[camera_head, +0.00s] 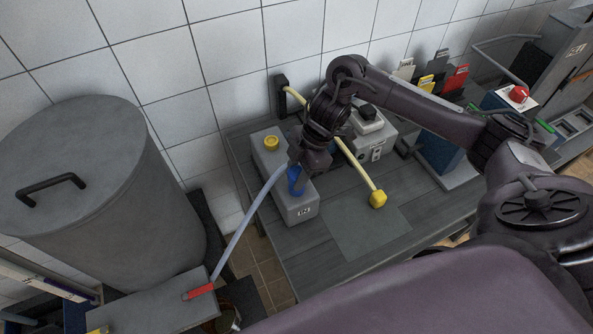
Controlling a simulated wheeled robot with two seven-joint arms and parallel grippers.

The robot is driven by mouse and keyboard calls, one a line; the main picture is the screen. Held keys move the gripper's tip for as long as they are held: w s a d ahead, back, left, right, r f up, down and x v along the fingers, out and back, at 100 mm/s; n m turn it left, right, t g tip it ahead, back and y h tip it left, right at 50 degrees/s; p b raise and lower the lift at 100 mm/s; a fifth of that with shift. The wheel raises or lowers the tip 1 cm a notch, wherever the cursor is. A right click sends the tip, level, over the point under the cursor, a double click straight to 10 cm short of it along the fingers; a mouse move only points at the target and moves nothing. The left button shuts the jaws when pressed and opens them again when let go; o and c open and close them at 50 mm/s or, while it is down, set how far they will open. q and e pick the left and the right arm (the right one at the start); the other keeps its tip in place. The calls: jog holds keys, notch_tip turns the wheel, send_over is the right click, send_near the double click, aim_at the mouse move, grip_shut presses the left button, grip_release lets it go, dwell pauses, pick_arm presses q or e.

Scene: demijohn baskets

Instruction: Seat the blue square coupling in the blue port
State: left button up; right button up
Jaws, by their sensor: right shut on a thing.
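The blue coupling (295,175) is at the tip of my right gripper (303,170), which is shut on it. A pale blue hose (248,217) runs from there down to the lower left. The blue port (282,198) shows as a blue patch on top of the long grey box (300,208), just below and beside the coupling. The two overlap in this view, so I cannot tell whether they touch or how far the coupling is in. The gripper hides part of the box. My left gripper is not in view.
A yellow port (271,142) sits at the box's far end. A yellow coupling (377,198) on a pale hose lies on the table (345,265). A red end (200,291) lies on a grey box at lower left. A large grey drum (95,190) stands left. The table front is clear.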

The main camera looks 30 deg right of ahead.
aim_at(300, 170)
jog(key=shift+f+b, duration=0.35)
jog(key=shift+f, duration=0.25)
jog(key=o, duration=1)
jog(key=v, duration=0.7)
jog(key=shift+d+r, duration=0.2)
jog(key=shift+r, duration=0.15)
jog(key=shift+f, duration=0.1)
